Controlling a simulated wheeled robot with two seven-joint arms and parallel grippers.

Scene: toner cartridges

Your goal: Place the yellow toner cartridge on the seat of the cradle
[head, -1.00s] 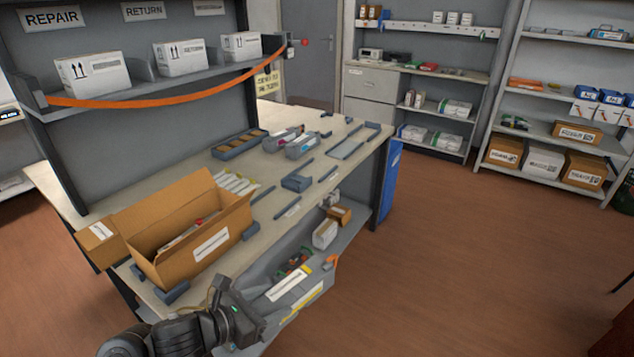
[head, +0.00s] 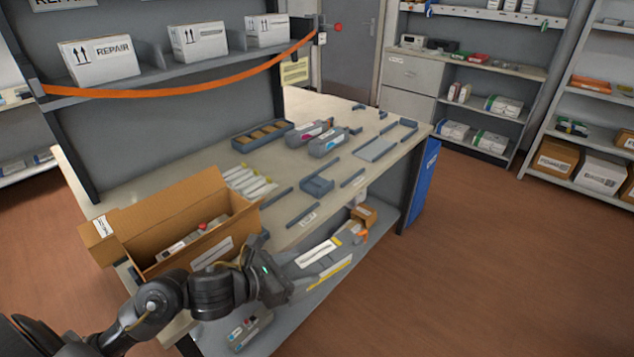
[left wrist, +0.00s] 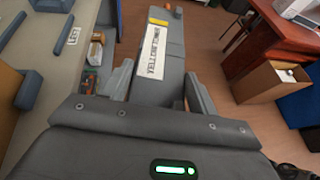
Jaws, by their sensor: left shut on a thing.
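The yellow toner cartridge (head: 326,262) is a long grey body with a white label and a yellow strip. My left gripper (head: 290,288) is shut on it, beyond the front edge of the workbench. In the left wrist view the cartridge (left wrist: 160,50) lies between the two fingers (left wrist: 158,92), its label reading "YELLOW TONER", and points away from the gripper. A grey U-shaped holder (head: 317,186), which looks like the cradle, sits on the bench top behind the cartridge, apart from it. My right gripper is not in view.
An open cardboard box (head: 180,230) with items inside stands on the bench's left. Two grey cartridges (head: 327,143) and a divided tray (head: 262,134) lie farther back. Low grey rails surround the holder. A lower shelf (head: 300,325) runs under the bench. Floor (head: 480,270) to the right is clear.

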